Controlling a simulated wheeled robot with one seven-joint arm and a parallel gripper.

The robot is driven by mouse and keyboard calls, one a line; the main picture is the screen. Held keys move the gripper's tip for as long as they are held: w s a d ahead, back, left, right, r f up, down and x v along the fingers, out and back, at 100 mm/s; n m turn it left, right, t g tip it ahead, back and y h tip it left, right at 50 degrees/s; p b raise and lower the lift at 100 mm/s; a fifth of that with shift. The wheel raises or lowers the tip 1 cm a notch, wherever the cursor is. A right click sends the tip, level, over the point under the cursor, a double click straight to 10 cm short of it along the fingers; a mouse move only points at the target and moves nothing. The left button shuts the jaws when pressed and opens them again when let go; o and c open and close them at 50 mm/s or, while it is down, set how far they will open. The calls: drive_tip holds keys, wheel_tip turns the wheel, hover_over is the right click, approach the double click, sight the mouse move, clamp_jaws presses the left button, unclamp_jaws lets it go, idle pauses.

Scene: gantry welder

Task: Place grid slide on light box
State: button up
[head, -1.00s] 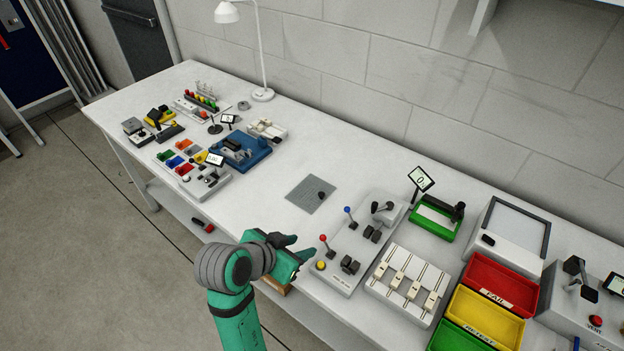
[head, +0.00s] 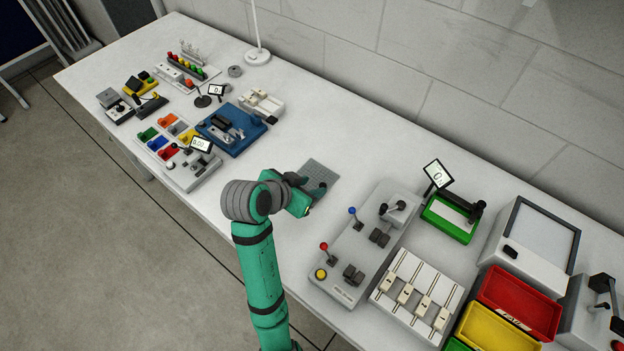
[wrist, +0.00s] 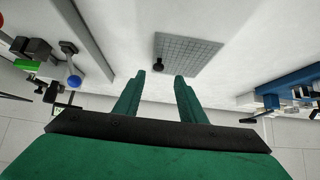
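The grid slide (head: 316,172) is a flat grey square with a grid pattern and a small dark knob, lying on the white table. In the wrist view the grid slide (wrist: 190,52) lies ahead of the fingertips, its dark knob near its left edge. My gripper (head: 306,190) is over the table at the slide's near side and covers part of it in the head view. In the wrist view my gripper (wrist: 160,74) has its two fingers apart with nothing between them. The light box (head: 536,240), a white panel with a dark frame, stands at the right back.
A grey lever panel (head: 350,262) and a white slider panel (head: 418,288) stand right of my gripper. A blue fixture (head: 232,130) stands to the left. Table around the slide is clear.

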sight(323, 185)
drive_tip(key=shift+x, duration=2.9)
drive_tip(key=shift+s+d, duration=0.15)
clamp_jaws()
